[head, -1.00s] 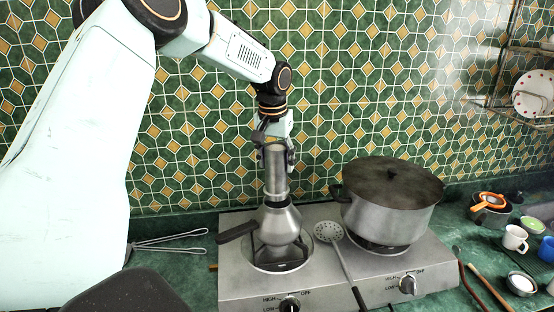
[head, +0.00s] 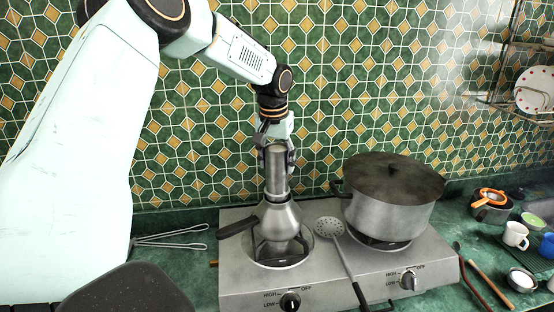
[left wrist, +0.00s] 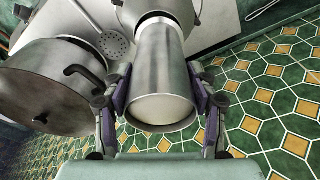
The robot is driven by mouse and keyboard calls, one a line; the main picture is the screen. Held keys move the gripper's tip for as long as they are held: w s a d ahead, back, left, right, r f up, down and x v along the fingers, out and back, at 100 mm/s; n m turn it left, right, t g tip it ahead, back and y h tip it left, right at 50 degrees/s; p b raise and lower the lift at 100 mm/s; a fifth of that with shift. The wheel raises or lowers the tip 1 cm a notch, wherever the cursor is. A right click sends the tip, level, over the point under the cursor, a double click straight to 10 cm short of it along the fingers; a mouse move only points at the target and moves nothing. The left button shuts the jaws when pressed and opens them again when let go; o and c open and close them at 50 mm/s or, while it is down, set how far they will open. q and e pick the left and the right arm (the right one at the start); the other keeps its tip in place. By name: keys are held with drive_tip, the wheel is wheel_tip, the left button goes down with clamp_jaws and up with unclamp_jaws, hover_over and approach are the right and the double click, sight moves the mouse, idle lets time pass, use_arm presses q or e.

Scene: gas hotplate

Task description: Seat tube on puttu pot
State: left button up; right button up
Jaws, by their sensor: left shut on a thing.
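The metal tube (head: 276,172) is upright over the puttu pot (head: 278,218), which stands on the left burner of the hotplate. The tube's lower end is at the pot's neck; I cannot tell whether it is fully in. My left gripper (head: 276,145) is shut on the tube's upper part from above. In the left wrist view the gripper's fingers hold both sides of the tube (left wrist: 160,75), and a pale filling shows in its near end. The pot's shoulder (left wrist: 188,8) shows beyond the tube. My right gripper is not in view.
A large lidded pot (head: 392,200) stands on the right burner. A skimmer (head: 340,258) lies between the burners, close to the puttu pot. The pot's dark handle (head: 237,227) points left. Tongs (head: 172,238) lie left of the hotplate (head: 335,285). Cups and a bowl crowd the right counter.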

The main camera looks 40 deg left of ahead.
use_arm(q)
drive_tip(key=shift+s+f, duration=0.1)
drive_tip(key=shift+f, duration=0.05)
drive_tip(key=shift+f, duration=0.4)
drive_tip(key=shift+r, duration=0.1)
drive_tip(key=shift+r, duration=1.05)
drive_tip(key=shift+w, duration=0.25)
idle(0.6)
drive_tip(key=shift+f+b, duration=0.4)
drive_tip(key=shift+f, duration=1.1)
idle(0.4)
drive_tip(key=o, duration=1.7)
drive_tip(key=shift+d+r, duration=0.1)
